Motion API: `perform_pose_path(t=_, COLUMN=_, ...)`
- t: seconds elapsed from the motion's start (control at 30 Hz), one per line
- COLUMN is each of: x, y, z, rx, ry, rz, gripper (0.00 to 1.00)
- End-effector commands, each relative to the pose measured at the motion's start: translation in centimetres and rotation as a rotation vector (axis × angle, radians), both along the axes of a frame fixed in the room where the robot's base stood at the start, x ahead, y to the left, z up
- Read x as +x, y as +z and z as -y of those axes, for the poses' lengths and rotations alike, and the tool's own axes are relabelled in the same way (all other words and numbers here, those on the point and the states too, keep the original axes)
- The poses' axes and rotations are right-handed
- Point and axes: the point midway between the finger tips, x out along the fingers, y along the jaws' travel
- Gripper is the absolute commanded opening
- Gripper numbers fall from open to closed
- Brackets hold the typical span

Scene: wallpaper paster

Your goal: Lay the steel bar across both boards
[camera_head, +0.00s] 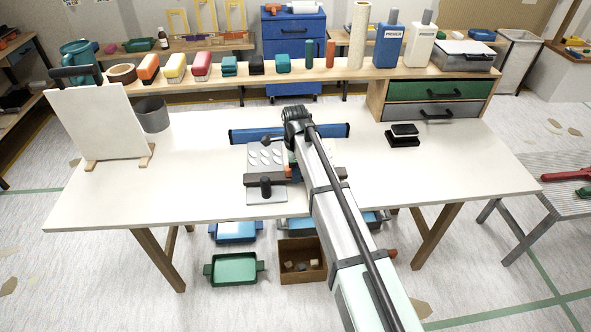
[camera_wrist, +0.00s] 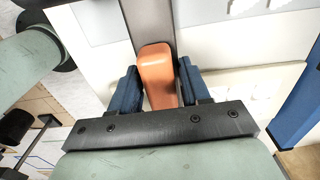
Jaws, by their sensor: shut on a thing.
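The steel bar (camera_head: 256,179) runs left to right across the front part of a pale board with white oval patches (camera_head: 265,157). In the wrist view the bar (camera_wrist: 148,18) is a grey strip with an orange handle (camera_wrist: 157,72). My gripper (camera_wrist: 158,88) is shut on that handle with its blue fingers on both sides. The other board is mostly behind my arm. I cannot tell whether the bar touches the boards or hangs just above them.
A long blue beam (camera_head: 290,132) lies behind the boards. A black knob (camera_head: 265,187) stands at the left board's front. A black block (camera_head: 403,135), a grey cup (camera_head: 151,114) and a white panel on a stand (camera_head: 98,122) are on the table.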

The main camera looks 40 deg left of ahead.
Motion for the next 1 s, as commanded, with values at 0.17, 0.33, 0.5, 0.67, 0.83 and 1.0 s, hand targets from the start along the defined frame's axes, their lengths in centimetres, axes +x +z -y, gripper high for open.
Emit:
perform_pose_path(t=0.17, x=0.0, y=-0.4, z=0.0, rx=0.001, ry=0.000, rz=0.001, gripper=0.00)
perform_pose_path(t=0.33, x=0.0, y=-0.8, z=0.0, rx=0.000, ry=0.000, rz=0.000, gripper=0.00)
perform_pose_path(t=0.5, x=0.0, y=-1.0, z=0.0, rx=0.000, ry=0.000, rz=0.000, gripper=0.00)
perform_pose_path(t=0.67, x=0.0, y=-1.1, z=0.0, rx=0.000, ry=0.000, rz=0.000, gripper=0.55)
perform_pose_path(t=0.83, x=0.0, y=-1.1, z=0.0, rx=0.000, ry=0.000, rz=0.000, gripper=0.71)
perform_pose_path(t=1.0, x=0.0, y=-1.1, z=0.0, rx=0.000, ry=0.000, rz=0.000, gripper=0.72)
